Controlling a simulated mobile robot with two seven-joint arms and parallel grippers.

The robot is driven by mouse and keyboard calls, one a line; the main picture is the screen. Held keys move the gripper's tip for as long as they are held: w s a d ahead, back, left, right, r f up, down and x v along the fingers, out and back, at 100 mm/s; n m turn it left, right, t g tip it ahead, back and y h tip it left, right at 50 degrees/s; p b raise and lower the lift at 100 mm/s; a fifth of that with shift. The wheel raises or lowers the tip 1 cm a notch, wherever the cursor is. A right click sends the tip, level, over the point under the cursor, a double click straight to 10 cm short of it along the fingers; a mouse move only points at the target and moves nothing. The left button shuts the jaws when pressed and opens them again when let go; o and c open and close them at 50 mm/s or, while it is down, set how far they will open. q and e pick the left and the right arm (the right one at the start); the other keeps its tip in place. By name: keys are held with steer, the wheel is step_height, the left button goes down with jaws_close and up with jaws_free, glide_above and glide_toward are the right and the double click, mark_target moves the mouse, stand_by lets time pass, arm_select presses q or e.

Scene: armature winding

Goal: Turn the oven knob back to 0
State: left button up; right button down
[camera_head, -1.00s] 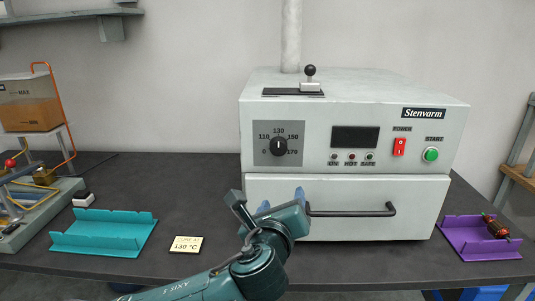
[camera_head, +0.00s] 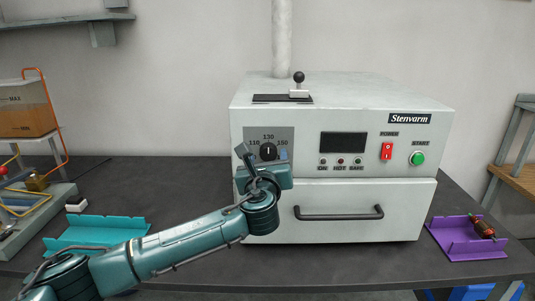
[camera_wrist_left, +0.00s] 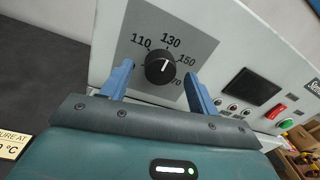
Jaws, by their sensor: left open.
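The black oven knob (camera_head: 268,151) sits on a grey dial plate at the front left of the white oven (camera_head: 375,209). The wrist view shows the same knob (camera_wrist_left: 160,67) with 110, 130 and 150 readable; the 0 is hidden. My left gripper (camera_head: 266,158) is in front of the dial, its wrist covering the lower part in the head view. In the wrist view its two blue fingers (camera_wrist_left: 160,80) stand open on either side of the knob, apart from it. My right gripper is not in view.
The oven has a drawer handle (camera_head: 340,214), a red power switch (camera_head: 387,151) and a green start button (camera_head: 417,158). A teal tray (camera_head: 90,232) lies left, partly behind my arm. A purple tray (camera_head: 455,240) with a wound armature (camera_head: 483,229) lies right.

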arm_select(q)
steer(key=shift+w, duration=0.8)
steer(key=c, duration=1)
steer(key=shift+o, duration=0.2)
